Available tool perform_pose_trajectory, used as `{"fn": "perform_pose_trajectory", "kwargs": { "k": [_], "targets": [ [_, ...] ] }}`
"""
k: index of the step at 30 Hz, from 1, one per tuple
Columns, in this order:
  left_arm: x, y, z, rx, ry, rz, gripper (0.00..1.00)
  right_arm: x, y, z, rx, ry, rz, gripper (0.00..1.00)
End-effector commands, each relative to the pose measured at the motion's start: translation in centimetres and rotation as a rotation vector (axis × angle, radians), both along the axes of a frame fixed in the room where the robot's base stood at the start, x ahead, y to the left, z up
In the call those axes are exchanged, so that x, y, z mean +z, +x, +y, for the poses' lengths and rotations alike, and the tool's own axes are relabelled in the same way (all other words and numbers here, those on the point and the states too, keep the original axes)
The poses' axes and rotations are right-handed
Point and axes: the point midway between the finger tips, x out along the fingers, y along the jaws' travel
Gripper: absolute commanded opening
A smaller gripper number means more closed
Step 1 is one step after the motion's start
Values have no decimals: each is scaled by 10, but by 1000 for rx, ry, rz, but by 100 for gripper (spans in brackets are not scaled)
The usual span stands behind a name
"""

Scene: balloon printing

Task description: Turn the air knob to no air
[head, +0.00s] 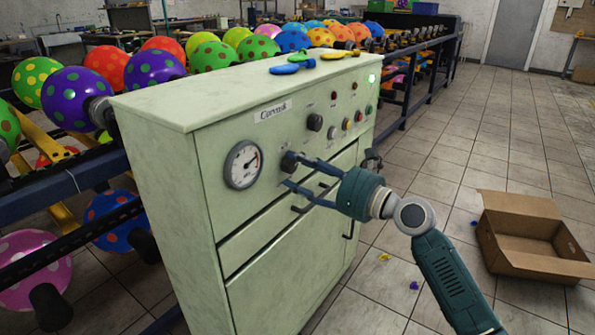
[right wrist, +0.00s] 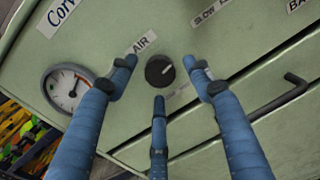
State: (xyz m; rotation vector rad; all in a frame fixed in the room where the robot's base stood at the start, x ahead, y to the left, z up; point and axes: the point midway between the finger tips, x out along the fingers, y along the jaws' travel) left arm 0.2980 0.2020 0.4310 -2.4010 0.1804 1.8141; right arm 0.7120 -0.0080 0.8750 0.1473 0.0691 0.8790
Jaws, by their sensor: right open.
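The air knob (right wrist: 160,71) is a round black dial under the AIR label (right wrist: 141,42) on the pale green machine (head: 180,150). In the right wrist view its light mark points up and right. In the head view it is partly hidden behind my fingertips. My right gripper (head: 287,171) is open in front of the panel, with its blue fingers spread around the knob. In the wrist view gaps show between the knob and the fingers, and I cannot tell their exact depth. A pressure gauge (head: 242,164) is left of the knob. My left gripper is not in view.
Another black knob (head: 315,122) and several coloured buttons are up and right on the panel. Flat balloons (head: 291,64) lie on the machine's top. An open cardboard box (head: 530,238) stands on the floor at right. Racks of inflated balloons stand behind.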

Motion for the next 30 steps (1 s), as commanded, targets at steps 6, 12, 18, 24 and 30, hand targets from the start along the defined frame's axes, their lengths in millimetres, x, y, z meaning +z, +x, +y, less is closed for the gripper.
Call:
{"fn": "perform_pose_trajectory", "kwargs": {
  "k": [6, 12, 18, 24, 30],
  "targets": [
    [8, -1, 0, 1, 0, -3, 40, 0, 8, 10, -1, -1, -1, 51],
    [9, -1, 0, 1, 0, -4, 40, 0, 8, 10, -1, -2, 0, 51],
    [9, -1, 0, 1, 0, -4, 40, 0, 8, 10, -1, -2, -1, 17],
    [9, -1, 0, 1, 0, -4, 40, 0, 8, 10, -1, -3, -2, 6],
    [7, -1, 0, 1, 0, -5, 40, 0, 8, 9, -1, -24, -32, 6]
  ]
}}
